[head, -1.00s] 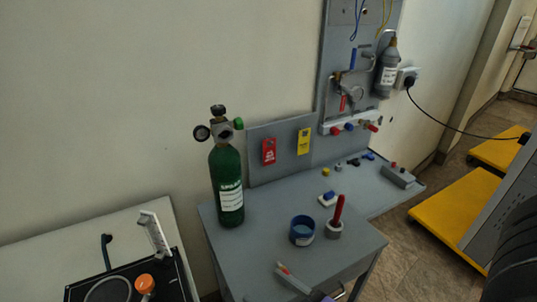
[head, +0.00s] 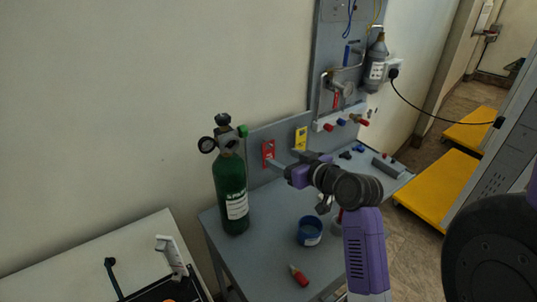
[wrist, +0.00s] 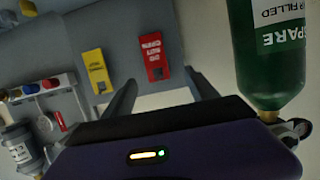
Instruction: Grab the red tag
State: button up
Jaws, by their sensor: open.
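The red tag (head: 268,152) hangs on the upright grey panel, left of a yellow tag (head: 301,139) and right of the green cylinder. My gripper (head: 284,161) is in front of the panel, close to the red tag, its fingers pointing at the panel. In the wrist view, the red tag (wrist: 154,57) shows with pale lettering, beyond the fingertips and between their lines. The two fingers of my gripper (wrist: 163,88) are spread apart with nothing between them. The yellow tag (wrist: 97,71) lies outside the left finger in that view.
The green cylinder (head: 232,195) stands close on the red tag's left; in the wrist view the cylinder (wrist: 268,50) is beside the right finger. A blue cup (head: 310,230) and a red-tipped item (head: 299,275) are on the grey table (head: 262,250). My arm hides part of the table.

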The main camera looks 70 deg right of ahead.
aim_at(269, 154)
jog(key=p+x, duration=0.1)
jog(key=x, duration=0.7)
jog(key=shift+d+r, duration=0.35)
jog(key=shift+s, duration=0.2)
jog(key=c, duration=1.4)
